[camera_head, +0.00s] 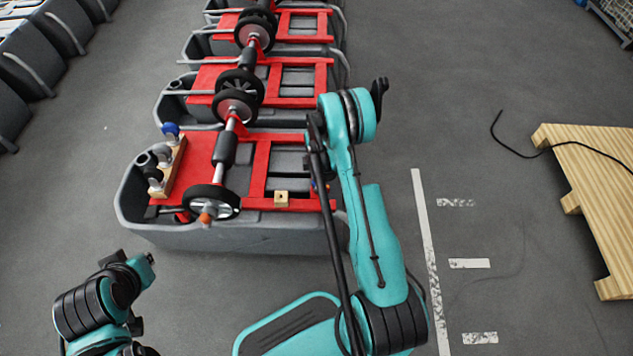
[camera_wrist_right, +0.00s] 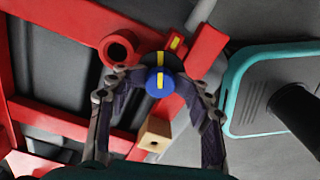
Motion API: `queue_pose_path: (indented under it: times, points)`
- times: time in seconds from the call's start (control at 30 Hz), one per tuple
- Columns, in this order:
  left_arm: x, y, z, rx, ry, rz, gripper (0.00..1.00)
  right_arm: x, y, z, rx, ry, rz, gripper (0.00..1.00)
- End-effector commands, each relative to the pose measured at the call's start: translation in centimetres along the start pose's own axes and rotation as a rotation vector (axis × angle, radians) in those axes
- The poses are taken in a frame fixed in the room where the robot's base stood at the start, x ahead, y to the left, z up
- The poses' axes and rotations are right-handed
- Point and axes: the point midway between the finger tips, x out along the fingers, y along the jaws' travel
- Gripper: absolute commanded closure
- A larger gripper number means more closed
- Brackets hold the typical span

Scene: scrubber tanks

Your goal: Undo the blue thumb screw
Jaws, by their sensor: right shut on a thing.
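The blue thumb screw (camera_wrist_right: 152,82) shows in the right wrist view as a round blue knob with a yellow stripe. It sits on a dark round part that also carries a yellow stripe, beside the red frame (camera_wrist_right: 205,50). My right gripper (camera_wrist_right: 161,80) has its fingers on both sides of the knob and is shut on it. In the head view my right arm (camera_head: 365,190) reaches over the front tank (camera_head: 240,238) and hides most of the gripper. My left arm (camera_head: 95,300) shows at the lower left, but its gripper does not show.
A small wooden block (camera_head: 281,199) sits on the red frame, also close beside the right gripper in the wrist view (camera_wrist_right: 155,135). A wooden rack (camera_head: 178,165) stands on the tank's left. More tanks line up behind. A pallet (camera_head: 595,190) lies right; floor between is mostly clear.

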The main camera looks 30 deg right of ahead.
Motion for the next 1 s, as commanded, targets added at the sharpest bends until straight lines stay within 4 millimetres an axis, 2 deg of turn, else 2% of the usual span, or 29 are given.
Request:
queue_pose_path:
  times: [0.1,0.27,0.67,1.0]
  points:
    - [0.04,0.0,0.03,0.0,0.0,0.0,1.0,0.09,-0.03,0.03,-0.201,0.0,0.0,0.8]
    - [0.04,0.0,0.03,0.0,0.0,0.0,1.0,0.08,-0.05,0.03,-0.389,-0.001,0.0,0.8]
    - [0.04,0.0,0.03,0.0,0.0,0.0,1.0,0.07,-0.06,0.03,-0.455,-0.001,-0.001,0.8]
    - [0.04,0.0,0.03,0.0,0.0,0.0,1.0,0.01,-0.08,0.06,-0.947,0.0,-0.001,0.8]
